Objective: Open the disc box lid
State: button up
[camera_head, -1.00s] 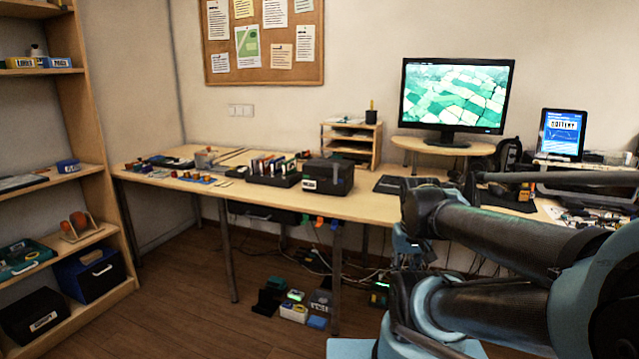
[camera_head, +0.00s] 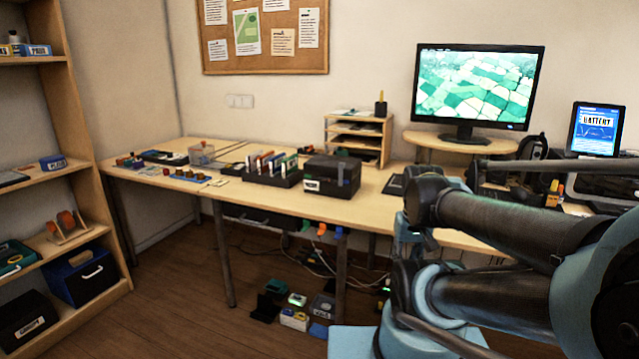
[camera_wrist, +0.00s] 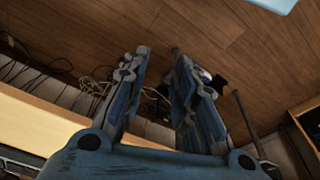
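A black box with a white label on its front (camera_head: 330,177), which looks like the disc box, stands on the long wooden desk in the head view. Its lid looks shut. My gripper (camera_wrist: 160,75) shows in the wrist view with its two blue fingers apart and nothing between them. It points at the floor and cables, far from the box. The box does not show in the wrist view, and my gripper's fingers do not show in the head view.
A rack of colourful upright items (camera_head: 272,170) stands just left of the box. A keyboard, a monitor (camera_head: 477,92) and a tablet (camera_head: 596,130) are to the right. Small boxes and cables lie on the floor under the desk. Open floor (camera_head: 185,300) lies before the desk.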

jog(key=w+d+r+n+h, duration=0.1)
jog(key=w+r+n+h, duration=0.5)
jog(key=w, duration=0.5)
jog(key=w+a+r+t+h, duration=0.1)
jog(key=w+a+r, duration=0.1)
jog(key=w+a, duration=0.35)
jog(key=w+a+r+t+h, duration=0.1)
jog(key=w+a+r+t, duration=0.15)
jog(key=w, duration=0.55)
jog(key=w+a+n+t+h, duration=0.25)
jog(key=w+a, duration=0.25)
jog(key=a, duration=0.9)
jog(key=s+a+f+t+h, duration=0.1)
jog(key=a+f+t, duration=0.15)
jog(key=a, duration=0.55)
jog(key=s+a+f+t+h, duration=0.1)
jog(key=a+f+t, duration=0.15)
jog(key=a, duration=0.55)
send_near(332, 168)
jog(key=shift+n+y, duration=0.25)
jog(key=shift+n, duration=0.2)
jog(key=w+f, duration=0.1)
jog(key=w+d+f, duration=0.1)
jog(key=w, duration=0.1)
jog(key=w+d+f, duration=0.1)
jog(key=f, duration=0.1)
jog(key=shift+w+f, duration=0.1)
jog(key=shift+w, duration=0.25)
